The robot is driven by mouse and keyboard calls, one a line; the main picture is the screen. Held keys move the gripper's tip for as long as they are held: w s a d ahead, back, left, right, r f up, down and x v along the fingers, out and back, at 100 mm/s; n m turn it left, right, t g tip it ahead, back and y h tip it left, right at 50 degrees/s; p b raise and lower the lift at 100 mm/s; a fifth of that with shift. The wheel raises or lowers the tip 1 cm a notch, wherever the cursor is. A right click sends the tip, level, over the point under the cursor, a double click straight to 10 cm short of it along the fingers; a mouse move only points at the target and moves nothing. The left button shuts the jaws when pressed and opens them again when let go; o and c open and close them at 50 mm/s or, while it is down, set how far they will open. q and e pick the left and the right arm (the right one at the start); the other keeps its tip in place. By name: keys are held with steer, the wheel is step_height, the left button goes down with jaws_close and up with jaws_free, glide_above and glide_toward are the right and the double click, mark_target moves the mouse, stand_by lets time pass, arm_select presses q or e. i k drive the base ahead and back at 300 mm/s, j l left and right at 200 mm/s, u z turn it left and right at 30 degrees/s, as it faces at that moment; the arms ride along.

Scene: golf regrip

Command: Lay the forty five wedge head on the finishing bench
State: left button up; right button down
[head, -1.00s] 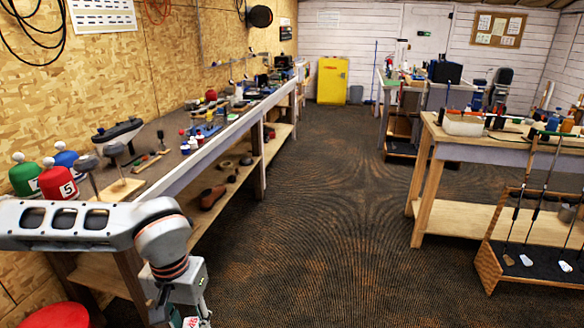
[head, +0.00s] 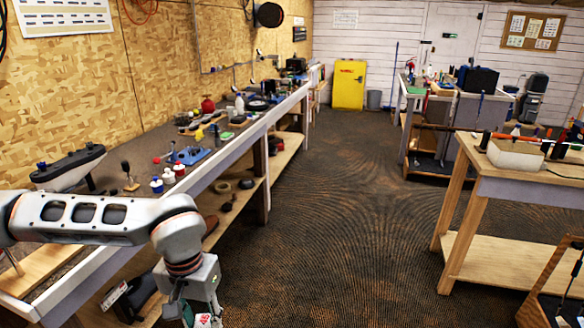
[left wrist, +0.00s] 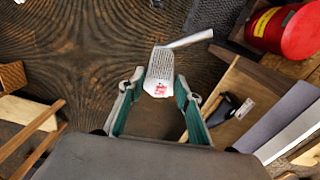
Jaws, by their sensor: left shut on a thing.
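My left gripper (left wrist: 157,82) is shut on a pale iron-type wedge head in the left wrist view. The wedge head (left wrist: 160,66) has grooves on its face, a red marking that looks like 45, and a short hosel pointing right. In the head view the wedge head (head: 204,320) shows only at the bottom edge, below my left wrist. It hangs over the floor beside the long left bench (head: 236,157). Another wooden bench (head: 520,187) stands at the right. I cannot tell which bench is the finishing bench. My right gripper is not in view.
The left bench carries a dark putter-like device (head: 68,166), small bottles (head: 168,180) and a blue fixture (head: 188,155). A white tray (head: 515,154) sits on the right bench. A club rack (head: 552,285) stands low at right. The aisle floor (head: 340,210) is clear.

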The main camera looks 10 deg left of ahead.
mark_target(150, 172)
steer(key=i+l+u, duration=0.1)
steer(key=i+u, duration=0.25)
steer(key=i, duration=0.15)
steer(key=i+l+u, duration=0.35)
steer(key=i, duration=0.15)
steer(key=i+l+u, duration=0.25)
steer(key=u, duration=0.25)
steer(key=i+l+u, duration=0.65)
steer(key=l+u, duration=0.3)
